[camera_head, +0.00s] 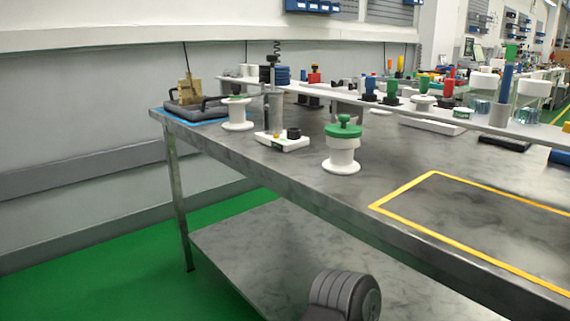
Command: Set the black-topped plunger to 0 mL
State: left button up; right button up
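A black-topped plunger (272,72) stands upright on the bench's left part, in the head view. Below its dark top is a pale grey cylinder (275,115), which rises from a white base (288,143). The base also carries a short black knob (293,133) and a small green label. Any mL marks are too small to read, so I cannot tell the plunger's setting. Neither gripper shows. A dark grey ribbed part of mine is at the bottom edge.
A white spool-shaped stand with a green knob (344,131) is right of the plunger. A white spool (237,114) and a black tray (195,112) are left. A yellow outline (400,190) marks bare bench at right. A raised shelf (420,108) with several fittings runs behind.

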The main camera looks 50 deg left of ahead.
aim_at(272, 59)
jog(key=k+u, duration=0.1)
jog(key=u, duration=0.3)
jog(key=j+u, duration=0.1)
jog(key=u, duration=0.25)
jog(key=k+j+u, duration=0.15)
jog(key=u, duration=0.25)
jog(key=j+u, duration=0.1)
jog(key=u, duration=0.3)
jog(key=i, duration=0.45)
jog(key=k+j, duration=0.1)
jog(key=k, duration=0.3)
